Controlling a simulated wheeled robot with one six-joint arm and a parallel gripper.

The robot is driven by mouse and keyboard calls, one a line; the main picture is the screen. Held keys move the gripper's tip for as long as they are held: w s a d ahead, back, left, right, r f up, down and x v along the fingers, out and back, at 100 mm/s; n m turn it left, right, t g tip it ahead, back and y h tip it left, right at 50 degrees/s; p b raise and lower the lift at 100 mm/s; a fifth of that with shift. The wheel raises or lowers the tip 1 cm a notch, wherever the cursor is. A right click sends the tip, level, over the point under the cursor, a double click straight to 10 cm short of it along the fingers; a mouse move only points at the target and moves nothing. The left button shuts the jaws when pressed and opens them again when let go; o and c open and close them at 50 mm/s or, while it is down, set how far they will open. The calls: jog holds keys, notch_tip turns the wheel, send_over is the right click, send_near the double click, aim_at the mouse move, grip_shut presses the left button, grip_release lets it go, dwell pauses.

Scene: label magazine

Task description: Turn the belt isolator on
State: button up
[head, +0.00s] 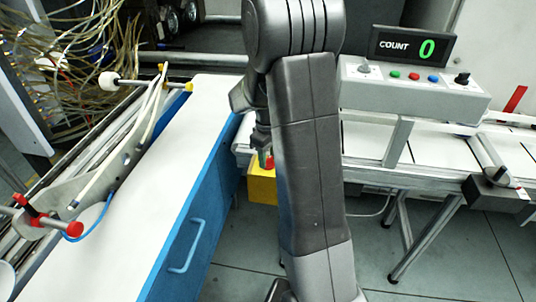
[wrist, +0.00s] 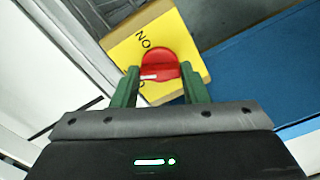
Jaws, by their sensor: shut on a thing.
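The belt isolator is a yellow box (wrist: 185,32) with a red rotary knob (wrist: 158,62) on its face. Slanted black letters, reading as "NO" in the wrist view, are at the upper left of the knob. Another mark below is partly covered by a finger. A white line on the knob lies roughly level and points left. My gripper (wrist: 160,76) is shut on the knob, with one green finger on each side. In the head view the yellow box (head: 262,190) sits below my gripper (head: 265,160), partly hidden by my arm.
A blue-sided bench with a white top (head: 205,110) stands left of the box. A conveyor (head: 370,150) runs right, with a control panel (head: 415,90) and a count display (head: 412,47) showing 0. Loose cables (head: 75,60) hang at the far left.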

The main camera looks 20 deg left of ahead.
jog(key=m, duration=0.6)
jog(key=shift+r+p, duration=0.1)
jog(key=shift+p, duration=0.25)
jog(key=m, duration=0.6)
jog(key=shift+m, duration=0.3)
jog(key=o, duration=1)
notch_tip(320, 180, up, 14)
jog(key=shift+f+p, duration=0.1)
jog(key=shift+p, duration=0.45)
